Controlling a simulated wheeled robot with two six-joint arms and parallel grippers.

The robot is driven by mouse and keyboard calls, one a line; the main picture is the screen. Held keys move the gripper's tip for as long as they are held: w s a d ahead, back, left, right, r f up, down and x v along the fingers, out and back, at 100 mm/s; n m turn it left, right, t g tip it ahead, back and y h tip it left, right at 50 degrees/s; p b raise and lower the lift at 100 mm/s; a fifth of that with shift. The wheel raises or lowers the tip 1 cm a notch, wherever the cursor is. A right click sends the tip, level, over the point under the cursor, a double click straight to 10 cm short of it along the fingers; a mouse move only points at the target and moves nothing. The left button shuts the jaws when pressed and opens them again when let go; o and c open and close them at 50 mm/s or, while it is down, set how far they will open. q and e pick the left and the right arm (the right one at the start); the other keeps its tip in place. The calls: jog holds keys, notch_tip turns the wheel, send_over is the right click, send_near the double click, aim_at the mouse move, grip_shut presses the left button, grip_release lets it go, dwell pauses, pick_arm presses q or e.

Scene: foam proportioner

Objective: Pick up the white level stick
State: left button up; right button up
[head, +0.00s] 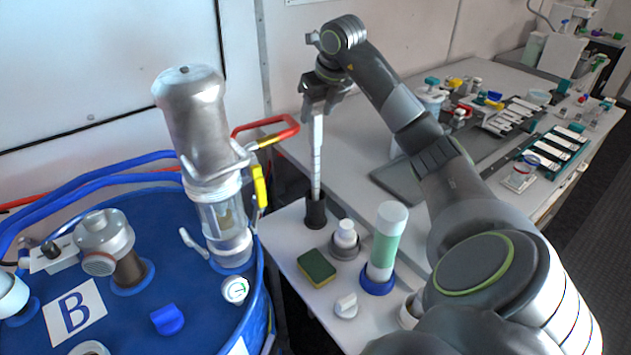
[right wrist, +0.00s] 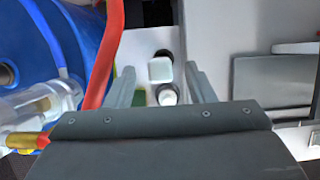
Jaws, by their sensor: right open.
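The white level stick (head: 316,155) stands upright in a dark round holder (head: 316,212) on the small white table in the head view. My right gripper (head: 318,106) points down at the top of the stick, with its jaws open. In the right wrist view the stick's pale square top (right wrist: 160,70) shows between the two spread fingers (right wrist: 160,82), with a gap on each side. In the head view the fingers overlap the stick's top end, so its exact height between them is hard to tell. My left gripper is not in view.
A blue drum (head: 180,225) with a clear-and-metal proportioner (head: 195,115) and a red-handled lever (head: 272,138) stands left of the stick. A green sponge (head: 317,268), a white bottle (head: 346,234) and a green-filled cylinder (head: 386,245) stand near the holder.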

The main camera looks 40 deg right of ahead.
jog(key=shift+p+x, duration=0.3)
jog(key=shift+x, duration=1)
grip_shut()
